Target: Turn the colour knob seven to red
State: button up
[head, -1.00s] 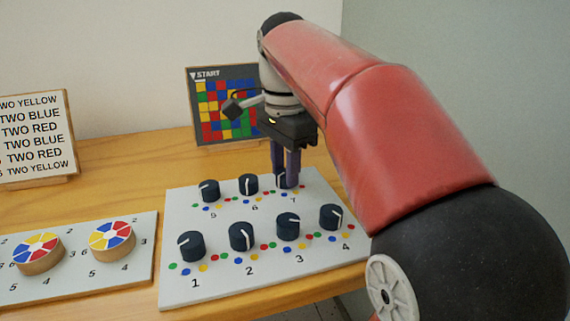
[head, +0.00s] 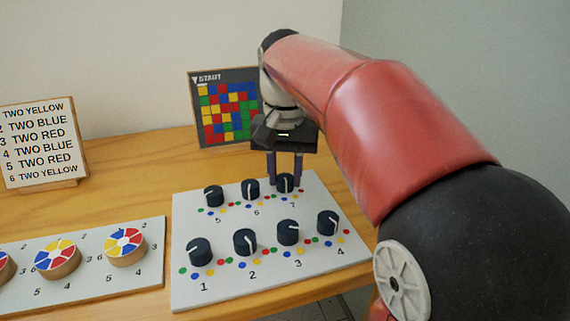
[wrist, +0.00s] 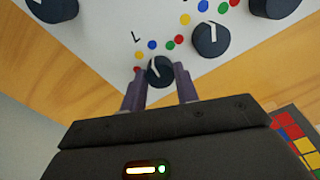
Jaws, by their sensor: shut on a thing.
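Colour knob seven (head: 285,184) is a dark round knob with a white pointer line, at the back right of the white knob board (head: 190,304). My gripper (head: 285,178) reaches down from above, its two purple fingers on either side of this knob and shut on it. In the wrist view, knob seven (wrist: 160,72) sits between the fingertips of my gripper (wrist: 160,78). Red, yellow, blue and green dots lie around it. Its pointer is partly shaded and seems to point up and left in the wrist view, toward the yellow and blue dots; the exact dot is unclear.
Knob six (head: 250,189) stands close beside knob seven; several other knobs fill the board. A board with colour wheels (head: 126,247) lies to the left. A text sign (head: 42,140) and a coloured grid panel (head: 224,108) stand behind on the wooden table (head: 130,175).

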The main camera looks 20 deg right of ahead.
jog(key=n, duration=0.3)
jog(key=shift+n+p, duration=0.3)
jog(key=shift+n, duration=0.1)
jog(key=n, duration=0.3)
jog(key=shift+n, duration=0.3)
jog(key=n, duration=0.6)
jog(key=shift+n, duration=0.3)
jog(key=o, duration=1)
jog(key=shift+c, duration=0.2)
